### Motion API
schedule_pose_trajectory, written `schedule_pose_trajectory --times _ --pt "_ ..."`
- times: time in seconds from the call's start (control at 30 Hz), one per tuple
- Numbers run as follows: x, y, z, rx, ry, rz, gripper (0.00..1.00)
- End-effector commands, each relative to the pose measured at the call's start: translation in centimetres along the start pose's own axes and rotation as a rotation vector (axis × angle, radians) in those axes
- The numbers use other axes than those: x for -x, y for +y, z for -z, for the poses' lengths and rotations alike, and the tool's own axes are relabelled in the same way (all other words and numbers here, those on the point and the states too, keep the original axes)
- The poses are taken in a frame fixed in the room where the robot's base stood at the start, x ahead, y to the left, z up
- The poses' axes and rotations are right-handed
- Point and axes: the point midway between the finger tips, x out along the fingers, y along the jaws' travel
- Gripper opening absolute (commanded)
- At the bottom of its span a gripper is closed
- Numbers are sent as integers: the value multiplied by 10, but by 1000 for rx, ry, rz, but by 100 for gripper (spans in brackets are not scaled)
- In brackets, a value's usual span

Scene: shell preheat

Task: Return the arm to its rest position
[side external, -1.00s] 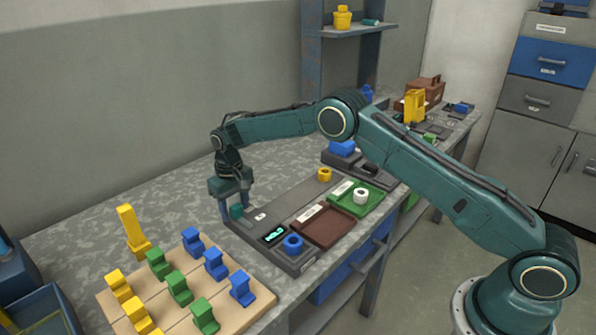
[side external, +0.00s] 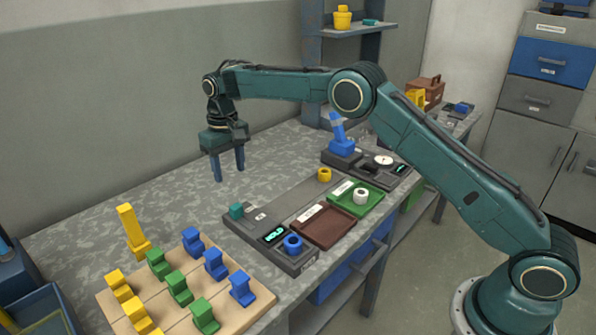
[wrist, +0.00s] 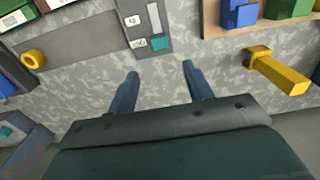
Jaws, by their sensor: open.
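My gripper (side external: 228,165) is open and empty, with its two blue fingers pointing down above the speckled bench (side external: 110,205). In the wrist view the fingers (wrist: 160,75) are apart with only bench between them. The grey device (side external: 258,234) with a lit display lies below and to the right of my gripper in the side external view. A teal block (side external: 236,211) sits at the device's far end, apart from the fingers. The teal block also shows in the wrist view (wrist: 159,42), beyond the fingertips.
A wooden board (side external: 172,298) with several coloured blocks and an upright yellow piece (side external: 132,232) stand at the lower left. A brown tray (side external: 323,226) and a green tray (side external: 349,205) with a white ring (side external: 361,197) lie right. A yellow ring (side external: 325,174) lies behind.

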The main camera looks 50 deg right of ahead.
Motion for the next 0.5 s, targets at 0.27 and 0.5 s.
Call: schedule_pose_trajectory --times 0.27,0.5 --pt "14 0 0 0 1 0 51" --pt "14 0 0 0 1 0 51"
